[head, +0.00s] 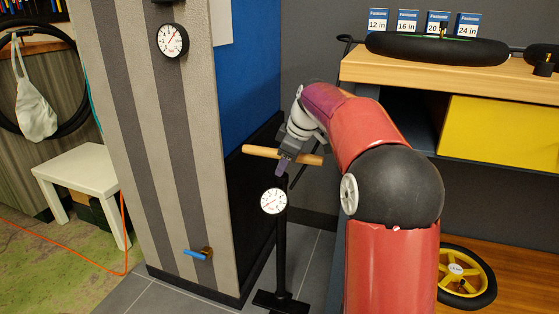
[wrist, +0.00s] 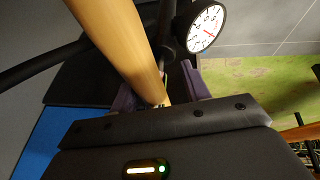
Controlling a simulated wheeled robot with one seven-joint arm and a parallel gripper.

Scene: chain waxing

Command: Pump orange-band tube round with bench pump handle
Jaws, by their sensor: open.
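The bench pump stands on the floor as a black column (head: 281,255) with a white dial gauge (head: 273,201). The wooden pump handle (head: 259,152) lies across its top. My gripper (head: 284,164) is at the middle of the handle from above. In the wrist view the handle (wrist: 118,42) passes between the purple open fingers (wrist: 160,92); I cannot tell whether either touches it. The gauge (wrist: 206,27) also shows there. A black tube (head: 425,49) lies on the wooden bench at the upper right; no orange band can be made out on it.
Size boxes (head: 408,22) stand behind the tube on the bench (head: 470,78). A striped pillar (head: 150,130) with a wall gauge (head: 173,40) and blue-levered valve (head: 197,254) stands left of the pump. A yellow-rimmed wheel (head: 462,272) is under the bench. A white stool (head: 82,180) is far left.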

